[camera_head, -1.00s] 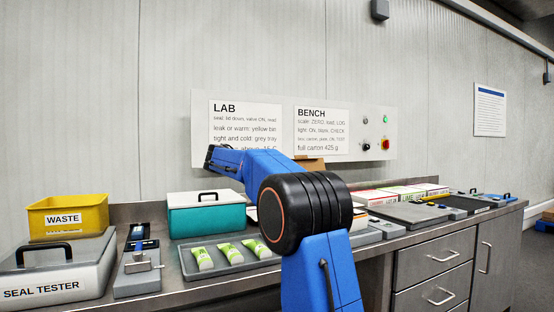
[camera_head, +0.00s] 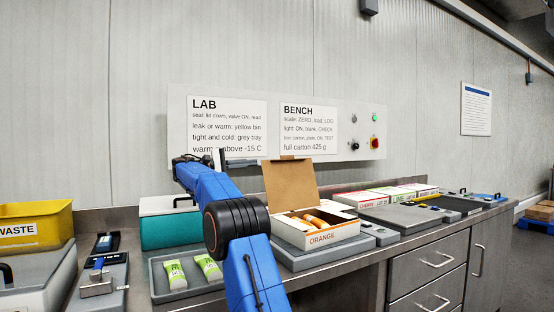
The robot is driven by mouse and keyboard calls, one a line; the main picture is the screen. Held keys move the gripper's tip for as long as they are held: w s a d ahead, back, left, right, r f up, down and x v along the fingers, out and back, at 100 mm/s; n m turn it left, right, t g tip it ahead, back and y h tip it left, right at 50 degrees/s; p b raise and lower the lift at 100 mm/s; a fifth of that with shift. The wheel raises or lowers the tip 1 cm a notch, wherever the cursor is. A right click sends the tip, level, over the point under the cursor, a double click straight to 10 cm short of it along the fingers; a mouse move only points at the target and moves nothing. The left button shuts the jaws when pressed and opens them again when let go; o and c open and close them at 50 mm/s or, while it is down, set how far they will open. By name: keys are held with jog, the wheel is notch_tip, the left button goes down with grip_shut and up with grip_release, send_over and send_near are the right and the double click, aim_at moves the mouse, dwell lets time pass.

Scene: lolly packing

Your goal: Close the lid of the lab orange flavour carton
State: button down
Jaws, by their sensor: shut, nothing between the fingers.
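The orange flavour carton (camera_head: 343,232) stands on a grey platform on the bench, its ORANGE label facing me. Its brown lid (camera_head: 290,184) is open and stands up at the back, leaning slightly. Some orange lollies (camera_head: 318,220) show inside. My gripper (camera_head: 254,162) is shut and empty, pointing right. Its tip is just left of the lid's upper left corner, at about the height of the lid's top edge. I cannot tell whether it is in front of or behind the lid.
A tray (camera_head: 160,290) with green and white packs lies left of the carton, before a teal box (camera_head: 160,228). A yellow WASTE bin (camera_head: 50,228) is far left. Cherry and lime cartons (camera_head: 372,198) stand to the right. The sign board (camera_head: 275,133) is behind.

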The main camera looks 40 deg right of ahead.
jog(key=s+d+r, duration=0.2)
jog(key=s+d, duration=0.4)
jog(key=d, duration=0.3)
jog(key=shift+s+d, duration=0.2)
jog(key=shift+s, duration=0.15)
jog(key=shift+s+r, duration=0.1)
jog(key=shift+r, duration=0.05)
dwell(0.3)
